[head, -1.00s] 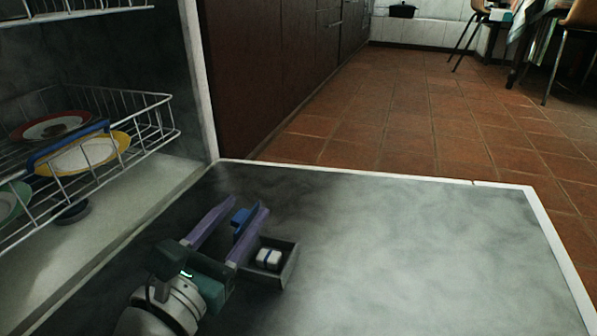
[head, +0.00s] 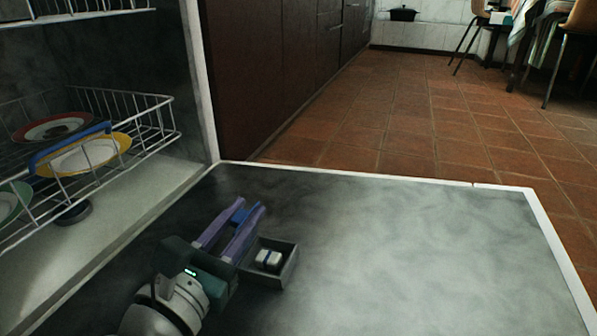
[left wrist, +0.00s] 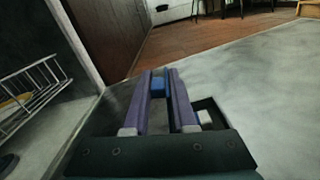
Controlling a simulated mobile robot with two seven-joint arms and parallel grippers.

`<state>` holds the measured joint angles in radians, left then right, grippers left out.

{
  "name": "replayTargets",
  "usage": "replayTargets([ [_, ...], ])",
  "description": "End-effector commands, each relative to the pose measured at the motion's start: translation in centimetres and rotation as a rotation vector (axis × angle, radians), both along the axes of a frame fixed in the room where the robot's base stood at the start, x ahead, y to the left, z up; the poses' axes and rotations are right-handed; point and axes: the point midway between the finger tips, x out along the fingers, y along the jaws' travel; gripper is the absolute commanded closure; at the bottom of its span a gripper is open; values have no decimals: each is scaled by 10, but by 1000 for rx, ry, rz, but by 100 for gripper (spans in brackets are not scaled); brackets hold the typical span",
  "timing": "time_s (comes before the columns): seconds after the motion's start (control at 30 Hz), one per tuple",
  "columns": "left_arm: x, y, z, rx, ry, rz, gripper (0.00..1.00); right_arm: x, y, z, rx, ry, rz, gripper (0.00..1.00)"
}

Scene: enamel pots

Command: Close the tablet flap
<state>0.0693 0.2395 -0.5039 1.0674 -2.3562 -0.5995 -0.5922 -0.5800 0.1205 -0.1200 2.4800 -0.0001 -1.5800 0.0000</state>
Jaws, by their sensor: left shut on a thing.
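The tablet compartment (head: 290,262) is a grey open-topped box on the inner face of the lowered dishwasher door (head: 400,250). A white tablet with a dark blue band (head: 268,260) lies in it, uncovered. My left gripper (head: 249,207) is shut on a blue grip (head: 243,213) just beyond the compartment, seemingly the tablet flap's; my fingers hide most of it. In the left wrist view the blue grip (left wrist: 158,87) sits between the purple fingers, and the tablet (left wrist: 206,117) shows to their right. My right gripper is not in view.
A wire rack (head: 150,100) with several plates stands inside the dishwasher at the left. The door's right part is bare. Dark cabinets (head: 260,80) and a tiled floor (head: 430,110) lie beyond, with chairs at the far right.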

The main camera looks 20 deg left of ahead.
Motion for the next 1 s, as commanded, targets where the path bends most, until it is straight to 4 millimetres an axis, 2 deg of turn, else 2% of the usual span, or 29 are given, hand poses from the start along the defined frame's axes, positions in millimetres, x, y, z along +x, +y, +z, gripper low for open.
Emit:
replayTargets([
  [0.67,-1,-1,-1,22,1,1,100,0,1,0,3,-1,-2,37],
  [1.0,-1,-8,-2,142,-8,0,100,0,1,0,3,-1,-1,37],
])
